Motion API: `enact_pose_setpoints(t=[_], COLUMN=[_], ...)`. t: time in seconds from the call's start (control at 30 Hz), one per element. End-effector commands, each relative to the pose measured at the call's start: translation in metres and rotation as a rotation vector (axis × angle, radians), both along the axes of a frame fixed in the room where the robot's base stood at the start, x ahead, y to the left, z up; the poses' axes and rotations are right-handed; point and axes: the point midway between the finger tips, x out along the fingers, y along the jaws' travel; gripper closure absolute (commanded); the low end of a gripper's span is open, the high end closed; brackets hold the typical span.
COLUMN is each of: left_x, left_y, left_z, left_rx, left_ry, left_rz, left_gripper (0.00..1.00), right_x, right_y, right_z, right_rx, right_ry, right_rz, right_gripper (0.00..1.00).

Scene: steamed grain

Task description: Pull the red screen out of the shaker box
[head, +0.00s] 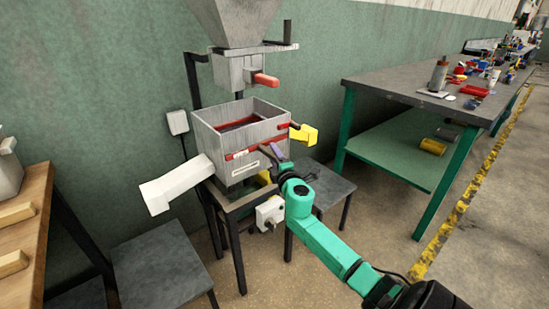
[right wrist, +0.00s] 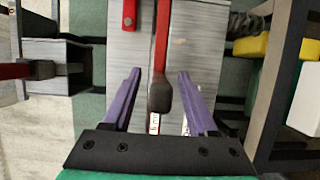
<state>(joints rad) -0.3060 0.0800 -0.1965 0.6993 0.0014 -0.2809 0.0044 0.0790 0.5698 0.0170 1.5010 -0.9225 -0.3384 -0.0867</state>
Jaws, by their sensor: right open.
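The grey shaker box (head: 222,143) stands open-topped on a dark stand. The red screen (head: 240,154) shows as a red strip along a slot in its front wall. In the right wrist view, the screen's red bar (right wrist: 162,40) ends in a dark handle (right wrist: 160,97) that sticks out towards my gripper. My right gripper (head: 276,157) is at the box's front right side, open. In the right wrist view its purple fingers (right wrist: 159,78) lie on either side of the handle, with gaps on both sides. My left gripper is not in view.
A hopper (head: 236,20) with a red-handled outlet hangs above the box. A yellow spout (head: 305,135) sticks out right and a white chute (head: 175,187) left. A cluttered workbench (head: 415,87) stands at the right, a wooden table (head: 25,235) at the left.

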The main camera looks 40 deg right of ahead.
Motion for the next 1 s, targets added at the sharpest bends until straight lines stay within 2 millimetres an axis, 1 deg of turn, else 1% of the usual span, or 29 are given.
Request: enact_pose_setpoints(t=[0.17, 0.2, 0.27, 0.3, 0.33, 0.37, 0.7, 1.0], left_x=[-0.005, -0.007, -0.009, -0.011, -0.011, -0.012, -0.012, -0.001], left_y=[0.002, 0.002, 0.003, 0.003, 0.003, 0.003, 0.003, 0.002], left_z=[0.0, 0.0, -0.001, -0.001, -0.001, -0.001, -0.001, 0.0], left_rx=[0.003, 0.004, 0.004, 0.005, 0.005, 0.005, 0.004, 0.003], left_ry=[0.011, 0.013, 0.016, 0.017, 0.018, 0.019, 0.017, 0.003], left_rz=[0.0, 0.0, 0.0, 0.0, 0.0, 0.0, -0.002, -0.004], left_gripper=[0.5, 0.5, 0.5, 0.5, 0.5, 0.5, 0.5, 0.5], right_x=[0.0, 0.0, 0.0, 0.0, 0.0, 0.0, 0.0, 0.0], right_y=[0.0, 0.0, 0.0, 0.0, 0.0, 0.0, 0.0, 0.0], right_z=[0.0, 0.0, 0.0, 0.0, 0.0, 0.0, 0.0, -0.001], right_rx=[0.0, 0.0, 0.0, 0.0, 0.0, 0.0, 0.0, 0.0], right_ry=[0.001, 0.001, 0.0, 0.001, 0.001, 0.001, 0.001, 0.001], right_rz=[0.001, 0.0, 0.0, 0.0, 0.0, 0.0, 0.0, 0.0], right_gripper=[0.41, 0.45, 0.68, 0.83, 0.95, 1.0, 1.0, 1.0])
